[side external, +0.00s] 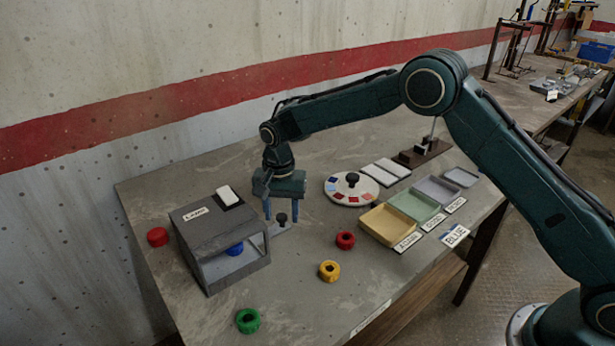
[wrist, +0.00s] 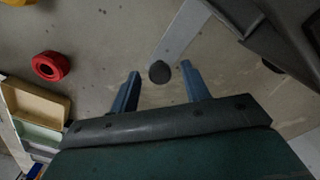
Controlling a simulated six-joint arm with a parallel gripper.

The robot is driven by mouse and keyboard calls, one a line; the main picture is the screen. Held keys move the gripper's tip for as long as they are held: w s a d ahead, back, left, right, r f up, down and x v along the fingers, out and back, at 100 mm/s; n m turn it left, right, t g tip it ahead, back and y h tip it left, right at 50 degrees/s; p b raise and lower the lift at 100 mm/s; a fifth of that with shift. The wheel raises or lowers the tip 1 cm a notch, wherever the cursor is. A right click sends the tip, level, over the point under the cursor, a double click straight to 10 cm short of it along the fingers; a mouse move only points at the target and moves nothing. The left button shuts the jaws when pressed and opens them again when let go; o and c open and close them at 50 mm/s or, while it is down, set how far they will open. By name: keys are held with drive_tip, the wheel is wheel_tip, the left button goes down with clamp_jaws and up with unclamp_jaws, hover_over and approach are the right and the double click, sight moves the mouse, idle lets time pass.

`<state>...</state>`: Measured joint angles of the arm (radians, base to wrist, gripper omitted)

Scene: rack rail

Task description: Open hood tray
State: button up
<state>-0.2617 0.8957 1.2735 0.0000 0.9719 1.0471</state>
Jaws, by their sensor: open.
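The hood (side external: 215,225) is a dark grey box with an open front at the left of the bench. A flat grey strip of its tray (side external: 275,231) sticks out at the right side and ends in a black knob (side external: 281,218). In the wrist view, the strip (wrist: 186,32) runs from the hood (wrist: 272,35) to the knob (wrist: 159,72). My gripper (side external: 281,212) points down with its fingers apart around the knob's position. In the wrist view, the knob appears between the open fingers (wrist: 160,70); contact cannot be seen. A blue ring (side external: 234,248) sits inside the hood.
A red ring (side external: 345,240), a yellow ring (side external: 329,271) and a green ring (side external: 248,320) lie around the front; a red disc (side external: 157,237) lies left of the hood. A round dial (side external: 351,188) and coloured trays (side external: 390,226) stand to the right.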

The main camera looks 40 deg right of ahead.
drive_tip(key=shift+c, duration=0.5)
clamp_jaws()
drive_tip(key=d, duration=1.1)
drive_tip(key=shift+d, duration=0.1)
drive_tip(key=shift+o, duration=0.5)
unclamp_jaws()
drive_tip(key=shift+r, duration=0.15)
